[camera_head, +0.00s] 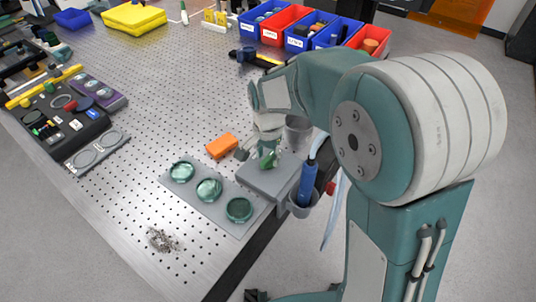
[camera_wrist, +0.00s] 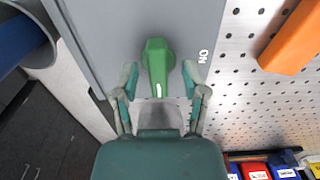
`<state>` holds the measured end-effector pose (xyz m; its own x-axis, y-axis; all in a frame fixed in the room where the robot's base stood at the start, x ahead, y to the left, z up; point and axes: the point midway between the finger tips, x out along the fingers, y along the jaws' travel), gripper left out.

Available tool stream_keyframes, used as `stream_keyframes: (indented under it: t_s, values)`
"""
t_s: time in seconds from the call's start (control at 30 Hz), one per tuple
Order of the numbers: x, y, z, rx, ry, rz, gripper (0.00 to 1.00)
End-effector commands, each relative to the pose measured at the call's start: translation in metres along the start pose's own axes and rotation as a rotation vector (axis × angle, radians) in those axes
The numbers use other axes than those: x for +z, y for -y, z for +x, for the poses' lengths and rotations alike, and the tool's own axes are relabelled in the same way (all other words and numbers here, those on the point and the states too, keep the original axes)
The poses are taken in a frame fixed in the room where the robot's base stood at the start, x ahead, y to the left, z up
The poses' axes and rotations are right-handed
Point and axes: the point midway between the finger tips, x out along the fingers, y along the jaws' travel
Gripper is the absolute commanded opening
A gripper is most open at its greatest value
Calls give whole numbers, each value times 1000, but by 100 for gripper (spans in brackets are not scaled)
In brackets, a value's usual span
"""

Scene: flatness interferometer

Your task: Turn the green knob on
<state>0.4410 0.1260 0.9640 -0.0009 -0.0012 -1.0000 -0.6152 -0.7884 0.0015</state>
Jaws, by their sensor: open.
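The green knob (camera_wrist: 156,60) stands on a grey box, which also shows in the head view (camera_head: 272,180). In the wrist view the knob's long grip runs up and down the picture, with its white mark at the lower end, towards my gripper. An "ON" label (camera_wrist: 203,56) is printed on the box right of the knob. My gripper (camera_wrist: 160,78) is open, its two fingertips on either side of the knob, with visible gaps and no clear contact. In the head view the knob (camera_head: 267,159) shows partly below my gripper.
A blue tool (camera_head: 307,184) stands in a grey cup at the box's right edge. An orange block (camera_head: 221,146) lies behind and left of the box. A grey plate (camera_head: 220,216) with 3 round green glass discs lies left.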

Motion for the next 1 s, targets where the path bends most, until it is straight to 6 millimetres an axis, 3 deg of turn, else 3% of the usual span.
stream_keyframes:
  t_s: [0.17, 0.2, 0.3, 0.33, 0.73, 1.0]
  values:
    - [0, 0, 0, 0, 0, 0, 57]
    - [0, 0, 0, 0, 0, 0, 53]
    - [0, 0, 0, 0, 0, 0, 8]
    - [0, 0, 0, 0, 0, 0, 0]
    - [0, 1, 0, -2, -1, -24, 0]
    - [0, 1, 0, -3, -1, -159, 0]
